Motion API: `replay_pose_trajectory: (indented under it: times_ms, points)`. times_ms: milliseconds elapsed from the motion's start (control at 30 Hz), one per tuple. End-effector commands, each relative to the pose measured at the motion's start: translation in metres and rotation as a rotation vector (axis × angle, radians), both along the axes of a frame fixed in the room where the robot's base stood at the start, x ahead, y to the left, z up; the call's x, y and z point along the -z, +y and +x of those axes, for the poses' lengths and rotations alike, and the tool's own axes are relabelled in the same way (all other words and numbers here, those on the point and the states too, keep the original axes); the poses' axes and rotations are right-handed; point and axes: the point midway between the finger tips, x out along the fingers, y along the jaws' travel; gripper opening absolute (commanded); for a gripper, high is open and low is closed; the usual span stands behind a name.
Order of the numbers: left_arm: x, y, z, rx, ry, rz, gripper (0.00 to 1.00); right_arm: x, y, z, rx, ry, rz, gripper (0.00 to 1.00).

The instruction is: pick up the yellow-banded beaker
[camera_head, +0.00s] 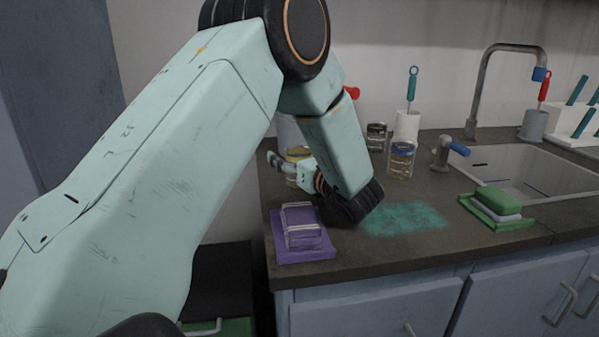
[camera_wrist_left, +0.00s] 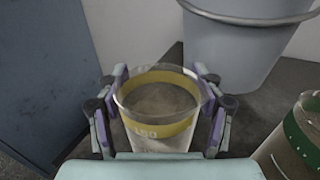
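The yellow-banded beaker (camera_wrist_left: 158,131) is clear glass and stands upright between the two fingers of my left gripper (camera_wrist_left: 162,96) in the left wrist view. The purple finger pads lie close along both its sides. I cannot tell whether they press on the glass. In the head view the beaker (camera_head: 299,155) is at the left rear of the counter, partly hidden behind my left gripper (camera_head: 295,170), which reaches it from the right. The beaker's base is hidden there. My right gripper is not in view.
A blue-banded beaker (camera_head: 402,158) and a dark-banded jar (camera_head: 376,137) stand behind. A green-banded beaker (camera_wrist_left: 296,143) and a grey bucket (camera_wrist_left: 235,55) are close to the gripper. A sink (camera_head: 530,170) lies right.

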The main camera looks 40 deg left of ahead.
Motion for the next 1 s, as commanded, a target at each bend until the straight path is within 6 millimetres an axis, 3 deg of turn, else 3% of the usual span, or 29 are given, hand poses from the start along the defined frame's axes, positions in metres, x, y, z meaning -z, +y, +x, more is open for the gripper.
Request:
replay_pose_trajectory:
  times_ms: [600,1000]
  points:
    - [0.0005,-0.0004,-0.0002,0.000,0.000,-0.001,0.16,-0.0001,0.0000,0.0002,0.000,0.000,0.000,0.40]
    - [0.0004,-0.0004,-0.0002,0.000,0.000,-0.001,0.10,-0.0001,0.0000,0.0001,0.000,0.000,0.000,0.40]
